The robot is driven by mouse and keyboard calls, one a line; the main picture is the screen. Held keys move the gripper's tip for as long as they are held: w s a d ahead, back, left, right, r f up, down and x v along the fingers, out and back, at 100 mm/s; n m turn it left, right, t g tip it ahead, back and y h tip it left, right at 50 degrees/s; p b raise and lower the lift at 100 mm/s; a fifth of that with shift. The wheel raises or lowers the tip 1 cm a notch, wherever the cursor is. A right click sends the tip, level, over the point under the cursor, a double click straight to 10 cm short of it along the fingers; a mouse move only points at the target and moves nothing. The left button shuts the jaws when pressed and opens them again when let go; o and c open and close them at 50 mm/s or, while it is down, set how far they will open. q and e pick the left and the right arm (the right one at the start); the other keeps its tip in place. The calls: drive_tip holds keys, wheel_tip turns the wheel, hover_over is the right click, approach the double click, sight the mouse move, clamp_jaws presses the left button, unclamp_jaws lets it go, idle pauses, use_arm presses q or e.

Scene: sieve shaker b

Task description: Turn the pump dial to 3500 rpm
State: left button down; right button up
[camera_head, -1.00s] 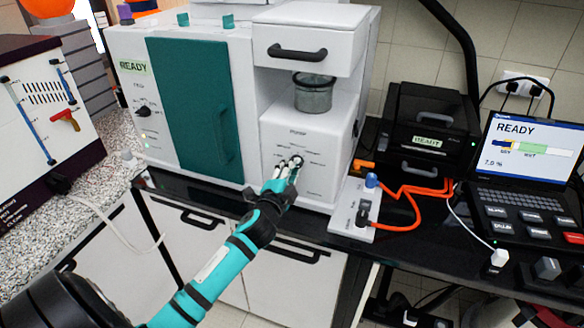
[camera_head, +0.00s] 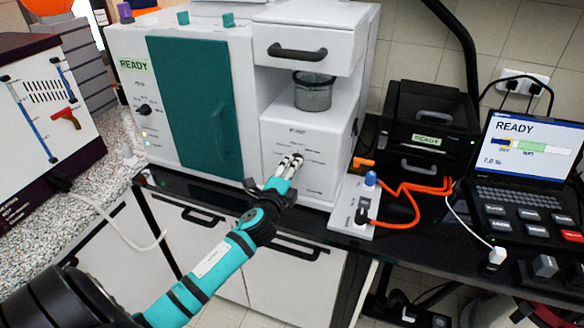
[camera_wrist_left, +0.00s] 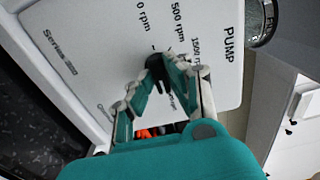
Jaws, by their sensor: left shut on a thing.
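The white pump panel (camera_head: 275,142) is at the centre of the head view, below a grey metal cup. It fills the upper part of the left wrist view (camera_wrist_left: 100,25), with the word PUMP and printed rpm marks partly hidden. My left gripper (camera_head: 297,156) is at the panel. In the left wrist view its fingertips (camera_wrist_left: 162,65) are shut on the small dark dial (camera_wrist_left: 156,72). The fingers cover much of the dial, so I cannot tell its exact setting. My right gripper is not in view.
The grey cup (camera_head: 313,95) stands in the recess above the panel, under a drawer with a dark handle (camera_head: 297,51). A small switch box (camera_head: 352,205) with orange cables is right of the panel. A laptop (camera_head: 525,145) reading READY stands further right.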

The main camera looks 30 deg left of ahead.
use_arm(q)
drive_tip(key=shift+f, duration=0.15)
drive_tip(key=c, duration=1.3)
unclamp_jaws()
drive_tip(key=shift+s, duration=0.1)
drive_tip(key=v, duration=1.1)
drive_tip(key=shift+s, duration=0.4)
